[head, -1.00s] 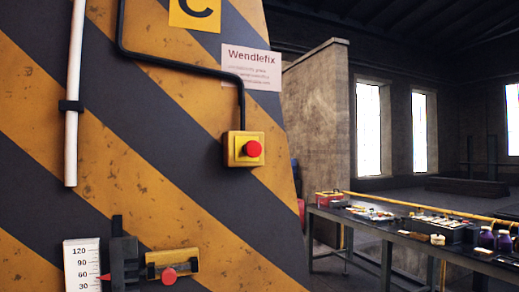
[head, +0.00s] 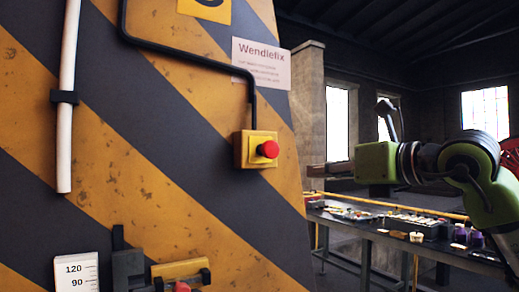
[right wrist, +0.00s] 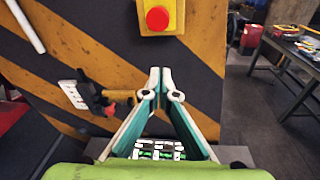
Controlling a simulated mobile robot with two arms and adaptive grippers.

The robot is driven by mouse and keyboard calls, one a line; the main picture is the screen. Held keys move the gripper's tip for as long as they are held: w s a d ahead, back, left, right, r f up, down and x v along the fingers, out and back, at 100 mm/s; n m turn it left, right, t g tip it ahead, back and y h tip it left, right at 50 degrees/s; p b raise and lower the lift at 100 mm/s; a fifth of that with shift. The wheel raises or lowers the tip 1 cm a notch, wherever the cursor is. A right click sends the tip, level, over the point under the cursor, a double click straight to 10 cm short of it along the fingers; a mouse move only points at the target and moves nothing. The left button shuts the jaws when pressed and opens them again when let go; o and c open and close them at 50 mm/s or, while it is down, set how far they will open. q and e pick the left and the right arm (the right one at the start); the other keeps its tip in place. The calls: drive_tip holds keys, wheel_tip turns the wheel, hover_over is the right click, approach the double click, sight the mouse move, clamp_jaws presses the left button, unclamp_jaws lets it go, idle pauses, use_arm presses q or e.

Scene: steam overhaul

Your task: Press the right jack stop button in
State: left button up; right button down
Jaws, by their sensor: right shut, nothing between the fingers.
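The stop button (head: 268,149) is a red round knob on a yellow box (head: 241,150), fixed to a yellow-and-black striped panel (head: 170,130). The knob stands out from its box. In the right wrist view the red button (right wrist: 157,18) is at the top, beyond the fingertips. My right gripper (head: 318,169) comes in from the right in the head view, right of the button and slightly lower, apart from it. In the right wrist view its fingers (right wrist: 161,72) are together and empty. My left gripper is not in view.
A black cable (head: 190,55) runs down to the box. A white tube (head: 68,100), a numbered scale (head: 78,272) and a lower yellow fitting (head: 180,268) with a red knob are on the panel. A long bench (head: 385,236) with several items stands at right.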

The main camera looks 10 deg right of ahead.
drive_tip(key=s+r+t+h, duration=0.1)
drive_tip(key=s+r+t, duration=0.15)
drive_tip(key=r, duration=0.25)
drive_tip(key=p, duration=0.6)
approach(273, 149)
drive_tip(key=shift+g, duration=0.35)
drive_tip(key=x, duration=0.4)
drive_tip(key=r+x, duration=0.1)
drive_tip(key=x, duration=0.1)
drive_tip(key=shift+w+a+f, duration=0.15)
drive_tip(key=shift+w+a, duration=0.05)
drive_tip(key=shift+w, duration=0.2)
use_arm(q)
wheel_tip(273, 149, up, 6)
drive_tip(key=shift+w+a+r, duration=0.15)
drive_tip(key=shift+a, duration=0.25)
use_arm(e)
drive_tip(key=shift+w, duration=0.15)
